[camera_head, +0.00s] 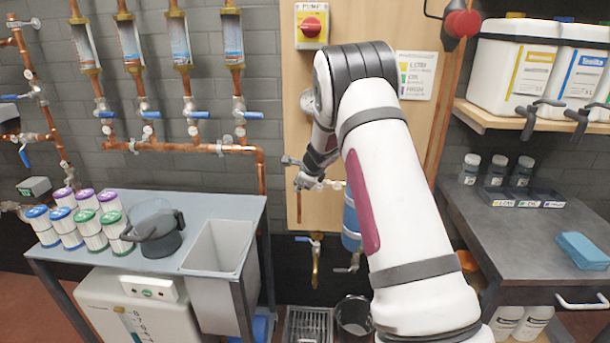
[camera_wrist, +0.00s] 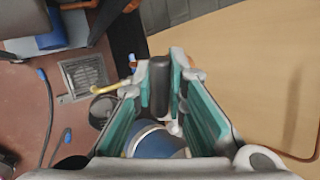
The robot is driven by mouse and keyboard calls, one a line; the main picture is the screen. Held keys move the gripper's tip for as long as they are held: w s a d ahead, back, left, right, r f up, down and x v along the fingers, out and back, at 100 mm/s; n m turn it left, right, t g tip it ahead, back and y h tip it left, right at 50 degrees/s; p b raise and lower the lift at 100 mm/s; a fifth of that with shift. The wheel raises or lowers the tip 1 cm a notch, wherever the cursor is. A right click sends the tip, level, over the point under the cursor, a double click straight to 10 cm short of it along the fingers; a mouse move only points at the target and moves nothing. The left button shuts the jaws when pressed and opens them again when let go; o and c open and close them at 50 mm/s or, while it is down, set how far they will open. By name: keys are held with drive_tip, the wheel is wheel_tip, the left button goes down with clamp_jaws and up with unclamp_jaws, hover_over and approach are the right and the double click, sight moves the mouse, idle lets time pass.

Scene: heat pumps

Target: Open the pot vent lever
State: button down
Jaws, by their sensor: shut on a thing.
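My gripper (camera_head: 314,178) is at the wooden wall panel, partly behind my own arm in the head view. In the wrist view, my gripper (camera_wrist: 160,84) has its teal-padded fingers closed on a dark, upright lever handle (camera_wrist: 159,88). The blue pot (camera_head: 350,222) hangs low on the panel, partly hidden by my arm. Its rounded blue body (camera_wrist: 154,141) also shows between the fingers in the wrist view. The lever's pivot is hidden, so its exact angle is hard to tell.
A brass tap (camera_head: 316,262) sticks out below the panel. A grey bench (camera_head: 228,200) stands left and a dark counter (camera_head: 495,230) right. A red pump switch (camera_head: 311,26) is above.

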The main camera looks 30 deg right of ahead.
drive_tip(key=shift+w+a+f+n+g+h, duration=0.15)
drive_tip(key=shift+f+n+g+h, duration=0.1)
drive_tip(key=shift+f+g+h, duration=0.2)
drive_tip(key=shift+w+a+f+n+g+h, duration=0.1)
drive_tip(key=shift+f+n+g+h, duration=0.2)
drive_tip(key=shift+h, duration=0.25)
drive_tip(key=shift+s+f+g+h, duration=0.1)
drive_tip(key=shift+f+g+h, duration=0.4)
drive_tip(key=shift+h, duration=0.1)
drive_tip(key=shift+d, duration=0.1)
drive_tip(key=c, duration=1.6)
unclamp_jaws()
drive_tip(key=shift+f, duration=0.1)
drive_tip(key=shift+v, duration=6.05)
